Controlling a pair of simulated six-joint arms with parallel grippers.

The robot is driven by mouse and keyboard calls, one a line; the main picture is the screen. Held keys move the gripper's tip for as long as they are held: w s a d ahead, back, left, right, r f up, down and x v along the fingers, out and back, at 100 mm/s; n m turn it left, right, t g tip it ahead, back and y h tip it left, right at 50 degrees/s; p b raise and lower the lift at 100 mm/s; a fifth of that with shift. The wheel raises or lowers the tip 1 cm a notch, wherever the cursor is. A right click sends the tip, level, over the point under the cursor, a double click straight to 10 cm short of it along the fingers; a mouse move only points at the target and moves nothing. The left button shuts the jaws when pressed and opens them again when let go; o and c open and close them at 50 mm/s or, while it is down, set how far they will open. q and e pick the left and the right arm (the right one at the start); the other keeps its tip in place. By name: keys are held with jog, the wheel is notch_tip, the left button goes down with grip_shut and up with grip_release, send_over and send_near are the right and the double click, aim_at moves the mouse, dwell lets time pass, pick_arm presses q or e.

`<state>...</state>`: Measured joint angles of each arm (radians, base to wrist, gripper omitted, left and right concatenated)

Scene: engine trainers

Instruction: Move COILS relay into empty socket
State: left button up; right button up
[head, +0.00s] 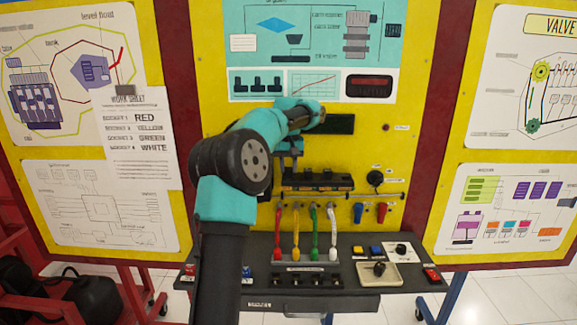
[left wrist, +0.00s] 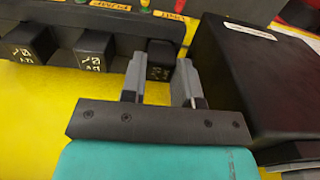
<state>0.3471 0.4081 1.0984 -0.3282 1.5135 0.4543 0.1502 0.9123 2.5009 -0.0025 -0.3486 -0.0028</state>
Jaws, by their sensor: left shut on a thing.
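My left gripper (head: 291,160) reaches down at the relay block (head: 318,188) on the yellow panel. In the left wrist view, my left gripper (left wrist: 160,68) is shut on a small black relay (left wrist: 160,54) with pale markings. The relay sits between the grey fingers at the end of the block's row. Two more black relays (left wrist: 95,52) and (left wrist: 28,45) stand farther left in that view, apart from the fingers. I cannot tell which relay is COILS; the yellow labels are too blurred. No empty socket shows clearly. My right gripper is not in view.
A large black box (left wrist: 255,75) stands close to the right finger in the left wrist view. Below the relay block, red, yellow, green and white levers (head: 296,235) rise from a dark console (head: 345,275). A worksheet (head: 138,135) hangs at left.

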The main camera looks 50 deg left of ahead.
aim_at(289, 169)
pick_arm(q)
jog(key=shift+f, duration=0.1)
jog(key=o, duration=0.7)
jog(key=shift+c, duration=0.2)
jog(key=shift+r, duration=2.75)
jog(key=shift+r, duration=0.15)
jog(key=shift+r, duration=0.2)
jog(key=shift+o, duration=0.2)
